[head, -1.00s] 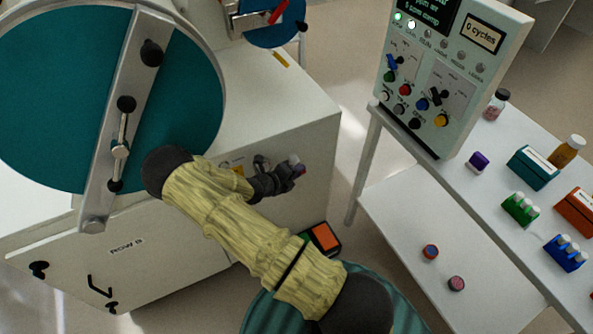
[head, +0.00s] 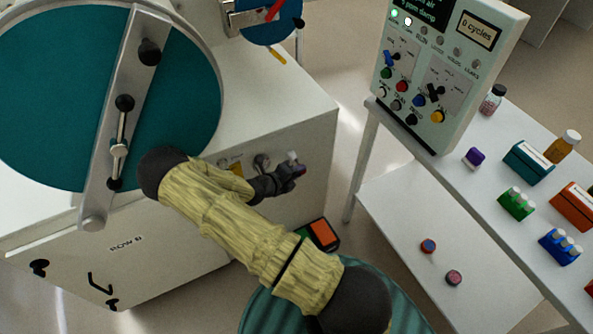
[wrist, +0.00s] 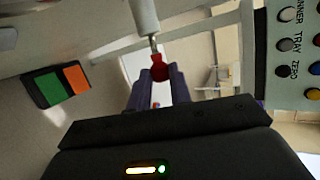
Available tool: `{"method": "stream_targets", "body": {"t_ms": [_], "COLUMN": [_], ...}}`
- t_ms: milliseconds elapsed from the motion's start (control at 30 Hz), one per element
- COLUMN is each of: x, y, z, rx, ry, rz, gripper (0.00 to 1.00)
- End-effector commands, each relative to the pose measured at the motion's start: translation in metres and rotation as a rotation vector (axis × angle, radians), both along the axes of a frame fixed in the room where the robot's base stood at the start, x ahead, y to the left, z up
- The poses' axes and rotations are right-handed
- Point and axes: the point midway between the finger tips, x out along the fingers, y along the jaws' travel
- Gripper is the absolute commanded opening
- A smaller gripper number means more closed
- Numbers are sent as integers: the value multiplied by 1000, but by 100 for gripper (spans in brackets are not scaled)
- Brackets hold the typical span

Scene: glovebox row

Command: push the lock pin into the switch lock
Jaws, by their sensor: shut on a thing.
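The lock pin (wrist: 160,72) has a red knob and a thin metal shaft. In the wrist view its knob sits between the two fingertips of my gripper (wrist: 160,80), which is shut on it. The shaft points up toward the white cylindrical switch lock (wrist: 145,14); how deep it sits is hard to tell. In the head view my gripper (head: 297,171) is at the front face of the white glovebox cabinet, with the lock's white body (head: 292,156) just above the fingers. The pin is mostly hidden there.
A grey knob (head: 261,161) is on the cabinet face beside my gripper. A green and orange box (head: 324,235) is low by the cabinet. The control panel (head: 445,75) and a white table (head: 490,190) with several small items stand right. A floor gap separates cabinet and table.

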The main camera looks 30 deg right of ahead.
Motion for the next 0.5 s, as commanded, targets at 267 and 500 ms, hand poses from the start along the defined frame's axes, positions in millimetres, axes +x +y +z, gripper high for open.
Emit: {"method": "stream_targets", "body": {"t_ms": [267, 500], "x": [-5, -8], "y": [0, 0], "z": [0, 0], "rx": [-1, -1], "ry": [0, 0], "rz": [0, 0], "gripper": [0, 0]}}
